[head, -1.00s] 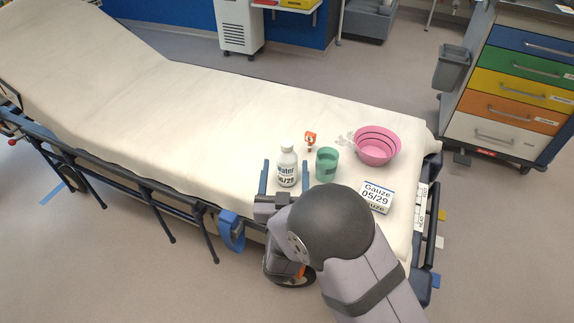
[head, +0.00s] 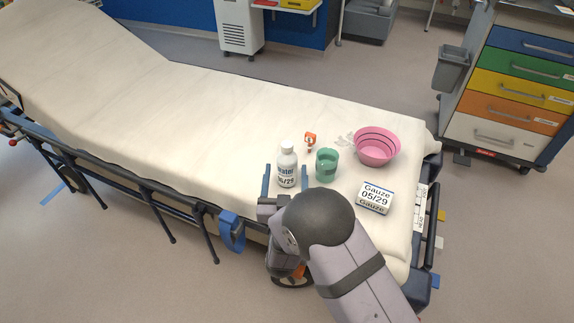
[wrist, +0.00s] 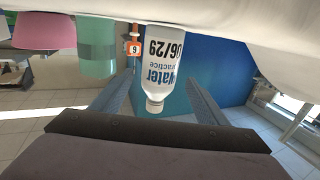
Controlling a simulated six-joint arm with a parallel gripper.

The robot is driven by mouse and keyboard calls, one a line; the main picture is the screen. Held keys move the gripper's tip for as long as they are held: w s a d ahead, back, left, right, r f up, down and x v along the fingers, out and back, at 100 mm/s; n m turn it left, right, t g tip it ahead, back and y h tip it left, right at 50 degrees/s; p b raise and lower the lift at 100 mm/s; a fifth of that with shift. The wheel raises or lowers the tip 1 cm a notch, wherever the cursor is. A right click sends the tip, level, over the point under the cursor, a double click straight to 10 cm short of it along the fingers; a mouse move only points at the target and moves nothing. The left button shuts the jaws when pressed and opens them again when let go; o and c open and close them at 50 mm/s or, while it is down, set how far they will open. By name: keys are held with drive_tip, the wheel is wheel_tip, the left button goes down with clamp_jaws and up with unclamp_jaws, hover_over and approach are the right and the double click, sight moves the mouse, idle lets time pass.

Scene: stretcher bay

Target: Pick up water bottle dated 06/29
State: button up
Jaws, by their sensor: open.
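The water bottle (head: 287,167) is white with a white cap and a printed label. It stands upright on the stretcher sheet near its front edge. In the wrist view the bottle (wrist: 160,68) appears upside down, and its label reads Water and 06/29. My gripper (head: 280,180) is open at the bottle, with its blue fingers apart. In the wrist view the fingers of my gripper (wrist: 157,95) lie to either side of the bottle's cap end, with gaps. I cannot tell how deep the bottle sits between them.
A green cup (head: 327,166) stands just right of the bottle. A small orange-and-white item (head: 310,140) is behind. A pink bowl (head: 377,147) and a gauze box (head: 374,198) marked 05/29 are farther right. The white sheet (head: 200,125) left of the bottle is clear.

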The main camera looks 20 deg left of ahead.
sight(286, 169)
drive_tip(key=shift+x, duration=2.3)
drive_tip(key=shift+r, duration=0.15)
drive_tip(key=c, duration=1.4)
